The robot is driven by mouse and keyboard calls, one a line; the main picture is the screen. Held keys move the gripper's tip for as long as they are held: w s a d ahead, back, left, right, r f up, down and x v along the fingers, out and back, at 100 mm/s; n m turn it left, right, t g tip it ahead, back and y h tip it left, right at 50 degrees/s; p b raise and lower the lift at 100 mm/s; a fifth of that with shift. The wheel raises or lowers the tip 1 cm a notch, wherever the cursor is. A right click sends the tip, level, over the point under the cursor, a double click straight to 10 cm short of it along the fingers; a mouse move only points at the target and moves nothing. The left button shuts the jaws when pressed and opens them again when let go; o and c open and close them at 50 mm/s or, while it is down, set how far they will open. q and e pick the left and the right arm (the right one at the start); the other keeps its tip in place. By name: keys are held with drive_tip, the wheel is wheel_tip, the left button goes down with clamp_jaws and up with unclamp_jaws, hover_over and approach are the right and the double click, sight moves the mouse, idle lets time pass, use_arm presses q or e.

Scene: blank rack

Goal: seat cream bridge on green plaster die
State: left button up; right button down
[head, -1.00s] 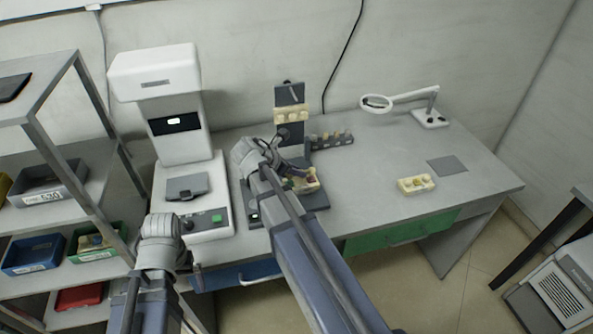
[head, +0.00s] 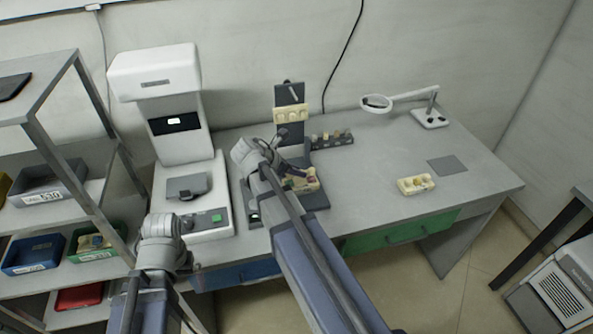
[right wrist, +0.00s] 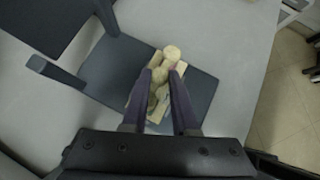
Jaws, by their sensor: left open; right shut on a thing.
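My right gripper (head: 292,181) is low over the dark base plate of a stand. In the right wrist view its fingers (right wrist: 160,82) are shut on a small cream piece (right wrist: 158,92), which looks like the cream bridge. A cream block (head: 312,182) lies under and beside the fingertips, with a rounded cream knob (right wrist: 172,52) just beyond them. The fingers hide much of the block. A small greenish bit (head: 288,184) shows by the fingertips; I cannot tell whether it is the green plaster die or whether the bridge touches it. My left gripper (head: 163,255) is open at the lower left, its fingers mostly hidden.
The stand's upright (head: 289,94) carries a cream strip (head: 291,113). Behind is a dark rack (head: 331,139) of small dies. A white machine (head: 160,105) stands left. Another cream block (head: 416,184), a grey mat (head: 447,166) and a magnifier lamp (head: 377,103) are right, with clear bench between.

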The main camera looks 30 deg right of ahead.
drive_tip(key=shift+f+b, duration=1.25)
drive_tip(key=c, duration=0.6)
unclamp_jaws()
drive_tip(key=shift+r, duration=0.1)
drive_tip(key=p+v, duration=0.5)
drive_tip(key=v, duration=0.2)
drive_tip(key=shift+a+r+p, duration=0.2)
drive_tip(key=shift+a+p, duration=0.1)
drive_tip(key=shift+p, duration=0.05)
drive_tip(key=shift+s, duration=0.1)
drive_tip(key=s+a+f+m+y, duration=0.1)
drive_tip(key=s+a+m, duration=0.1)
drive_tip(key=a, duration=0.1)
drive_tip(key=s+a+f+m+y, duration=0.1)
drive_tip(key=s+a+m, duration=0.1)
drive_tip(key=a+m, duration=0.1)
drive_tip(key=s+a+f+m+y, duration=0.1)
drive_tip(key=s+a+m, duration=0.1)
drive_tip(key=a, duration=0.3)
drive_tip(key=shift+s+a+f+y+p, duration=0.15)
drive_tip(key=shift+a+f+y+p, duration=0.1)
drive_tip(key=shift+y+p, duration=0.05)
drive_tip(key=s+a+f+m+g+y, duration=0.1)
drive_tip(key=s+a+m+y, duration=0.3)
drive_tip(key=s+a+m, duration=0.5)
drive_tip(key=a, duration=0.3)
drive_tip(key=shift+f+g, duration=0.3)
drive_tip(key=shift+f, duration=0.05)
